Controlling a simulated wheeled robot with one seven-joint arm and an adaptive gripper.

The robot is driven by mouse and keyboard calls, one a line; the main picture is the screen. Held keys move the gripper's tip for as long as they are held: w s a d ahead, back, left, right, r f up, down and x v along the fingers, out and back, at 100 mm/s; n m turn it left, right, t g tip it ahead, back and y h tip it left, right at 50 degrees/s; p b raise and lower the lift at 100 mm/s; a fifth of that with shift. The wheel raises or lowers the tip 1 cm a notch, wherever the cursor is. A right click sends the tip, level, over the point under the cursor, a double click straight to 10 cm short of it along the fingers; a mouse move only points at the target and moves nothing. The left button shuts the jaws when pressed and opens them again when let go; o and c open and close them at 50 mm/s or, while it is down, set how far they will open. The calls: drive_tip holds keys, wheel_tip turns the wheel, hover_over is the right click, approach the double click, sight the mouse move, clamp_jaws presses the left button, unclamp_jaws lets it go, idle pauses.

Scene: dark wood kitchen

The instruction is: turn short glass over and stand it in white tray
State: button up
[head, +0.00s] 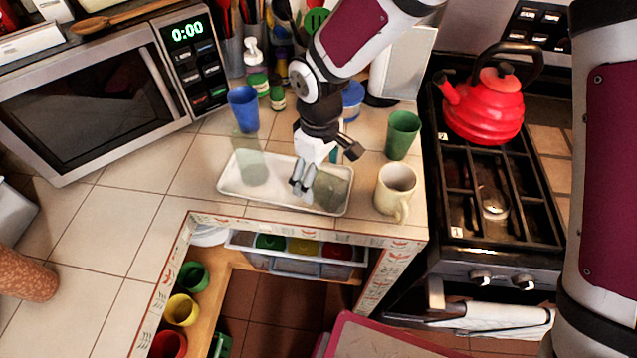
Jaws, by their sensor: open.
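The white tray (268,195) lies on the tiled counter, left of the stove. A clear, greenish glass (252,168) stands at the tray's left end. A second clear glass (334,190) is at the tray's right end, just right of my fingers; I cannot tell which way up it is. My gripper (302,186) points down over the middle of the tray, with open jaws and nothing visibly held. Its fingertips look close to the right glass, but I cannot tell whether they touch it.
A white mug (395,192) stands right of the tray, with a green cup (402,134) behind it. A blue cup (243,108) stands behind left, near the microwave (95,95). A red kettle (483,110) is on the stove. The counter at left is mostly clear.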

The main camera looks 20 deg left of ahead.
sight(319, 176)
drive_tip(key=shift+f, duration=1.7)
drive_tip(key=c, duration=1.6)
